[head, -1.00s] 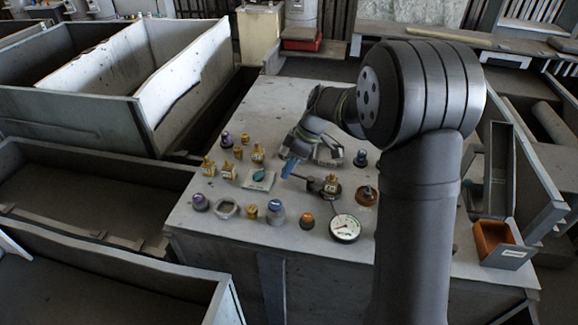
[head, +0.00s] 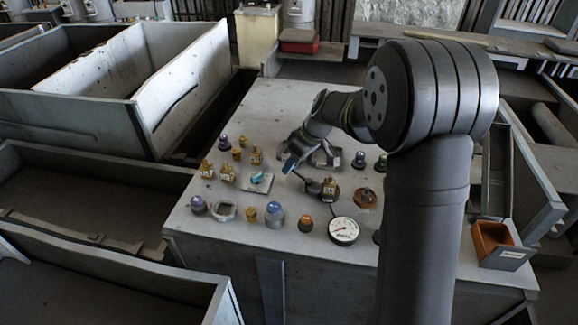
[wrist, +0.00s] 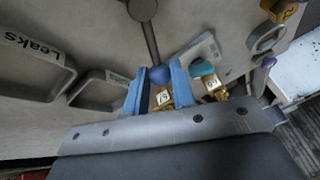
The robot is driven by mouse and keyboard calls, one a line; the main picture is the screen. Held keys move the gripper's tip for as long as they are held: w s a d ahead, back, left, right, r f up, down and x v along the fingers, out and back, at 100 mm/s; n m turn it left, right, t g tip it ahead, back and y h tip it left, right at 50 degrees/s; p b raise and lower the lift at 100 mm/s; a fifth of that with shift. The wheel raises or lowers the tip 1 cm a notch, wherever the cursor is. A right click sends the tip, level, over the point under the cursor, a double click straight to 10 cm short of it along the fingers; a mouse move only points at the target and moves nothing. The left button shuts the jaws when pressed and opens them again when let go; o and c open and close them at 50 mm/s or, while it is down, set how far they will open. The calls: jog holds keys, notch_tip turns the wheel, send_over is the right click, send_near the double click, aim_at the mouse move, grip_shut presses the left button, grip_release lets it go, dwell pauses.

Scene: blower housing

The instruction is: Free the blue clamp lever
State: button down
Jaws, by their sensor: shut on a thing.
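The clamp lever's blue ball knob (wrist: 160,74) sits between the blue fingertips of my gripper (wrist: 158,85) in the wrist view, and the jaws are shut on it. The lever's thin grey rod (wrist: 151,40) runs from the knob to a round hub (wrist: 142,9) at the top edge. The knob is hidden by the fingers there.
A teal handle on a pale plate (head: 259,187) and several tagged brass fittings stand left of my gripper. A dial gauge (head: 343,230), an orange-capped part (head: 306,222) and a copper-coloured base (head: 365,198) are nearer and right. An orange bin (head: 490,240) sits at right.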

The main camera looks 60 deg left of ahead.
jog(key=w+m, duration=0.1)
jog(key=m+t, duration=0.1)
jog(key=m, duration=0.1)
jog(key=shift+w+y, duration=0.35)
jog(key=shift+y, duration=0.05)
jog(key=w+m+t, duration=0.1)
jog(key=m, duration=0.1)
jog(key=shift+w+m, duration=0.2)
jog(key=shift+m, duration=0.1)
jog(key=m, duration=0.1)
jog(key=w+m+t, duration=0.1)
jog(key=m, duration=0.1)
jog(key=shift+w+d+t+y, duration=0.3)
jog(key=shift+d+y, duration=0.1)
jog(key=shift+w+d+m+t, duration=0.2)
jog(key=shift+w+m+t, duration=0.1)
jog(key=shift+m, duration=0.4)
jog(key=shift+w+d+m+t, duration=0.2)
jog(key=shift+w+m, duration=0.05)
jog(key=shift+m, duration=0.45)
jog(key=c, duration=1.2)
grip_release()
